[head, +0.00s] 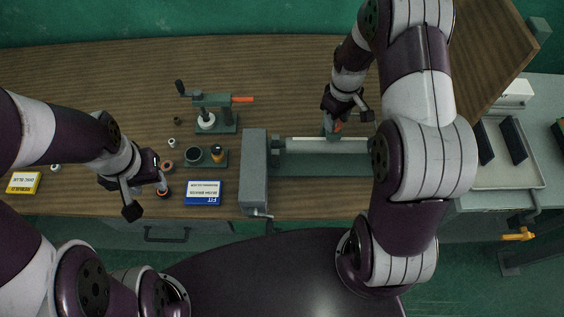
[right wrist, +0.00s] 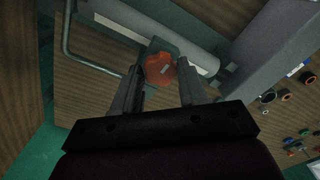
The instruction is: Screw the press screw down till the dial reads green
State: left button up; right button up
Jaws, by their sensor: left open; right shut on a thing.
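An orange round knob (right wrist: 160,71), which I take for the press screw, sits on a grey block beside the long pale roller (right wrist: 150,20). It carries a small pale mark. My right gripper (right wrist: 163,85) is shut on it, one finger on each side. In the head view the knob (head: 338,127) is mostly hidden under my right gripper (head: 346,112), above the roller machine (head: 254,165). I cannot make out a dial or its colour in either view. My left gripper (head: 147,192) is open over the left part of the bench, close to a small orange-ringed part (head: 162,191).
A small green press (head: 213,113) with an orange handle stands at the back. A pale tray (head: 506,170) is at the right. The back left bench is clear.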

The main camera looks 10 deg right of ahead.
jog(key=shift+m, duration=1.8)
jog(key=shift+p, duration=0.3)
jog(key=shift+s+a+m, duration=0.1)
jog(key=shift+m, duration=0.5)
jog(key=o, duration=0.7)
jog(key=shift+a, duration=0.1)
jog(key=shift+r, duration=0.1)
